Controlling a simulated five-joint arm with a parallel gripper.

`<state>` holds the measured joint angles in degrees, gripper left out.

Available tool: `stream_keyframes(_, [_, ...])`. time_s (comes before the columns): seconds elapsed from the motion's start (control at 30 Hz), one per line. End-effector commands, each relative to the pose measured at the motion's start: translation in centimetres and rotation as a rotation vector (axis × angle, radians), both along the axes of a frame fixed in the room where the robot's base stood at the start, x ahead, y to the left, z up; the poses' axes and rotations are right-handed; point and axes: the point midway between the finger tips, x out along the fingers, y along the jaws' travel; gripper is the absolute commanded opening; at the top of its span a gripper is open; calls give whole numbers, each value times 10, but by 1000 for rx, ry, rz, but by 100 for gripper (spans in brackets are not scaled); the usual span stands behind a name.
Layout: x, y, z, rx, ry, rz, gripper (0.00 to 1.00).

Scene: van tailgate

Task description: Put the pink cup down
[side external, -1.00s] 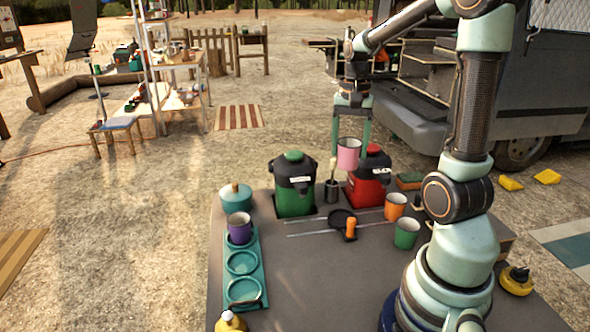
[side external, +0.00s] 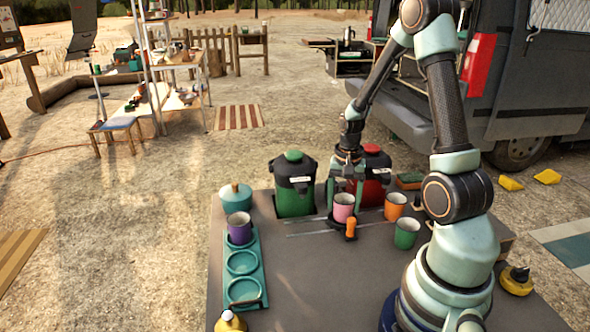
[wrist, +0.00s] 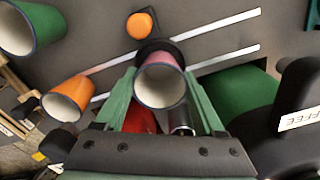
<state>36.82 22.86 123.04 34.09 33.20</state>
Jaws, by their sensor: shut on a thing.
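The pink cup (side external: 343,208) is upright, low over the grey table, with its white inside showing. It also shows in the wrist view (wrist: 178,67), between my two green fingers. My gripper (side external: 344,197) is shut on it from above. Directly under or behind the cup is a black round piece (wrist: 150,46) with an orange knob (side external: 350,228) at its edge. The cup hides most of the black piece, and I cannot tell whether the cup's base touches it.
An orange cup (side external: 395,206) and a green cup (side external: 407,233) stand to the right. Green (side external: 294,186) and red (side external: 377,165) dispensers stand behind. A teal tray (side external: 258,262) on the left holds a purple cup (side external: 239,228). The table's front middle is clear.

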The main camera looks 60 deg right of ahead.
Motion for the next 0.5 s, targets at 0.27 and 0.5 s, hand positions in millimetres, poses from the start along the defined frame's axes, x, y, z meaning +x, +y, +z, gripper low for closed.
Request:
stream_keyframes(0.27, [0,0,-1,0,0,0,14])
stream_keyframes(0.5, [0,0,-4,0,0,0,100])
